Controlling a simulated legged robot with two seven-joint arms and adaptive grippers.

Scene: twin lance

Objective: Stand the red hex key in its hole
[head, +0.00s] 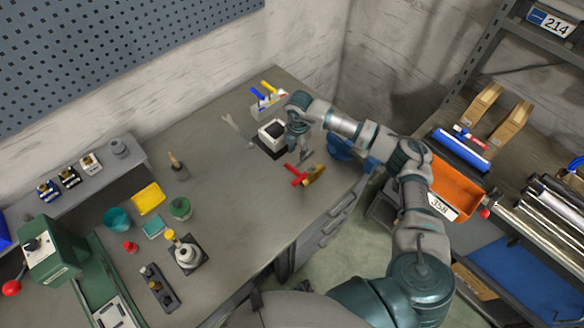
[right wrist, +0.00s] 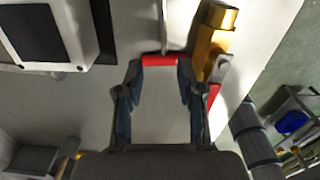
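The red hex key (head: 296,175) lies on the bench near its right edge. In the right wrist view, its red handle (right wrist: 160,60) lies across the space between my fingertips, with a thin grey shaft running away from it. My right gripper (head: 304,160) is above and close to the key; in the right wrist view (right wrist: 160,75) its two fingers are wide apart. I cannot tell whether they touch the handle. A pale holder block (head: 268,107) farther back carries a blue and a yellow handled key standing upright. Its free hole is not clear. My left gripper is out of view.
A gold-coloured tool (head: 315,173) lies right beside the red key and also shows in the right wrist view (right wrist: 215,40). A white box with a dark top (head: 272,134) stands just left of my gripper. The bench middle is mostly clear.

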